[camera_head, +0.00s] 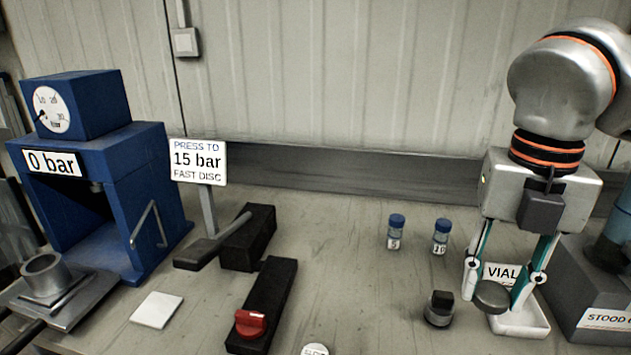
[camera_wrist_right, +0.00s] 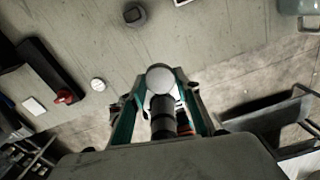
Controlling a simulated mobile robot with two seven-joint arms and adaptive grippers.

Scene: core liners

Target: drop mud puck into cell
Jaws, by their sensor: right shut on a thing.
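The mud puck (camera_head: 491,297) is a dark grey disc held between the fingertips of my right gripper (camera_head: 494,296), which is shut on it at the right side of the bench. The puck also shows as a pale round face between the teal fingers in the right wrist view (camera_wrist_right: 160,78). The cell appears to be the open grey metal cylinder (camera_head: 45,278) standing on a metal plate in front of the blue press, at the far left, well apart from the puck. My left gripper is not in view.
The blue press (camera_head: 150,190) reads 0 bar. A sign (camera_head: 198,161), a black lever block (camera_head: 248,238), a red-knobbed block (camera_head: 262,305) and a white square (camera_head: 157,309) lie between. Blue-capped vials (camera_head: 396,232) stand behind. A dark knobbed piece (camera_head: 439,309) is beside my gripper.

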